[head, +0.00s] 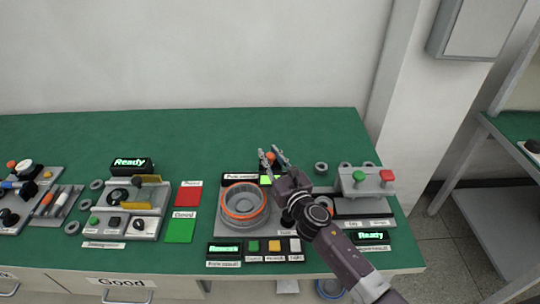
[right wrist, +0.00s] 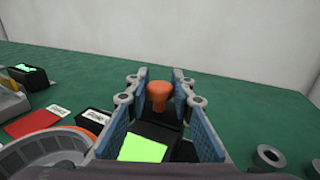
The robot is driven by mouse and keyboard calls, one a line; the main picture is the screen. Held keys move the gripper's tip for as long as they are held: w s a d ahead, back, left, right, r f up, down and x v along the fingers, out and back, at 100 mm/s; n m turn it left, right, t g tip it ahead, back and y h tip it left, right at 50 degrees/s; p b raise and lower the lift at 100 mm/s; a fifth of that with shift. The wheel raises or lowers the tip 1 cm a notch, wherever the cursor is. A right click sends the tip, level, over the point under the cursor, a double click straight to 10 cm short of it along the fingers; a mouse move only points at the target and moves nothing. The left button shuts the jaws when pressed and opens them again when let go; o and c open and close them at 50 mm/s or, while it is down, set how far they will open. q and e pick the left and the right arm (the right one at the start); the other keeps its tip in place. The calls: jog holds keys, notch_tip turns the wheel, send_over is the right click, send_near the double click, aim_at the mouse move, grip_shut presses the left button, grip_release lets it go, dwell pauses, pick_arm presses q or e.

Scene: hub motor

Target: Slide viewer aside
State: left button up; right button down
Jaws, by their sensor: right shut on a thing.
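The viewer seems to be the dark piece with a bright green screen (right wrist: 143,148) and an orange knob (right wrist: 158,92) in the right wrist view. In the head view its green screen (head: 265,180) shows just behind the round housing with the orange ring (head: 243,202). My right gripper (head: 273,155) is over the viewer, with its fingers on either side. In the right wrist view the blue finger pads (right wrist: 158,108) flank the knob and dark body, shut on the viewer. Its lower part is hidden by the gripper. My left gripper is out of view.
A grey fixture (head: 365,183) with green and red buttons stands to the right. Red (head: 188,197) and green (head: 180,231) pads lie to the left, beside another fixture (head: 130,210). A row of buttons (head: 273,246) sits in front. The green bench (head: 240,130) is clear at the back.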

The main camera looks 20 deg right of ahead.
jog(key=d, duration=0.1)
jog(key=s+d, duration=0.1)
jog(key=d, duration=0.1)
jog(key=shift+d, duration=0.3)
jog(key=c, duration=2.1)
grip_release()
jog(key=o, duration=0.4)
jog(key=shift+s+d, duration=0.1)
jog(key=shift+d, duration=0.05)
jog(key=shift+o, duration=0.2)
jog(key=shift+s, duration=0.1)
jog(key=s+d, duration=0.1)
jog(key=s, duration=1)
jog(key=shift+s+d, duration=0.15)
jog(key=shift+s, duration=0.2)
jog(key=shift+s+f, duration=0.1)
